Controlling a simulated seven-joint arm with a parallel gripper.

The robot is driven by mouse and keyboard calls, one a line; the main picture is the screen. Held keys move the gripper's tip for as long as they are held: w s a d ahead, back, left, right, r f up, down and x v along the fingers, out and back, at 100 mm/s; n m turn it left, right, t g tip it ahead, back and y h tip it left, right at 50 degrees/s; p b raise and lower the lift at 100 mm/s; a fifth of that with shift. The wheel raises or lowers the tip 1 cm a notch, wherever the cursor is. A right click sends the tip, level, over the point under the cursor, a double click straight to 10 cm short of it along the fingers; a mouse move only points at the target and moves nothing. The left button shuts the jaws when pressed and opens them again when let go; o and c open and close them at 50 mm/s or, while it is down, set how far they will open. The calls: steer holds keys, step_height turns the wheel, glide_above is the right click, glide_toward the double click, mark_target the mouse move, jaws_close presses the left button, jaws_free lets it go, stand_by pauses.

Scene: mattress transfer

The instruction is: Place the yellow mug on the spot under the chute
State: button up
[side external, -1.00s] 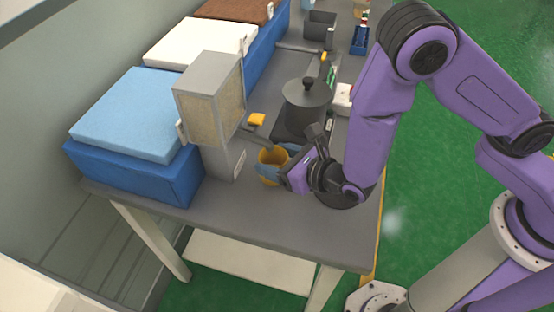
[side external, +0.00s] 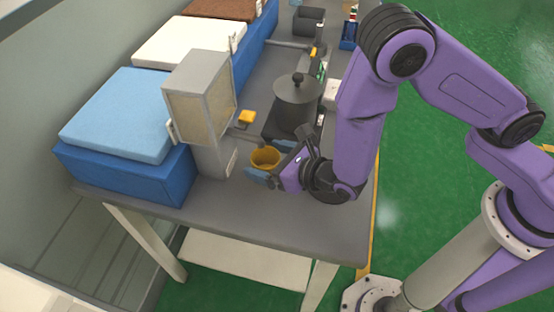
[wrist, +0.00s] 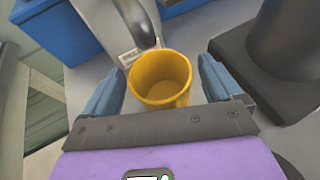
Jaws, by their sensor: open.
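The yellow mug (side external: 265,158) stands upright on the grey table, beside the foot of the grey dispenser (side external: 208,125). It looks empty in the wrist view (wrist: 160,80). The grey chute (wrist: 136,22) ends close to the mug's far rim there; I cannot tell whether the mug is squarely under it. The marked spot is not visible. My gripper (side external: 268,164) is open, with its blue fingers on either side of the mug. In the wrist view (wrist: 161,70) gaps show between both fingers and the mug.
A dark lidded pot (side external: 297,103) stands close behind the mug. A yellow button (side external: 246,116) is by the dispenser. Blue bins with a light blue mattress (side external: 118,115) and a white one (side external: 194,42) line the left. The table's front edge is clear.

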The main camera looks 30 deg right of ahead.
steer(key=v, duration=1.2)
steer(key=shift+r, duration=0.15)
steer(key=d+r+m+g+h, duration=0.1)
steer(key=d+r+m+h, duration=0.1)
steer(key=d+m+h, duration=0.4)
steer(key=w+d+r+m+g+h, duration=0.1)
steer(key=d+r+m, duration=0.2)
steer(key=d+m, duration=0.3)
steer(key=d+r+m+g+h, duration=0.15)
steer(key=d+m+h, duration=0.25)
steer(key=d, duration=0.4)
steer(key=s+d+r+m+g+y, duration=0.1)
steer(key=s+r+m+g+y, duration=0.1)
steer(key=s+m, duration=0.4)
steer(key=s+d+r+m+g+y, duration=0.1)
steer(key=s+r+m+g+y, duration=0.1)
steer(key=s+m+g+y, duration=0.2)
steer(key=s+m+g, duration=0.2)
steer(key=s, duration=0.2)
steer(key=shift+r+g, duration=0.25)
steer(key=shift+g, duration=0.1)
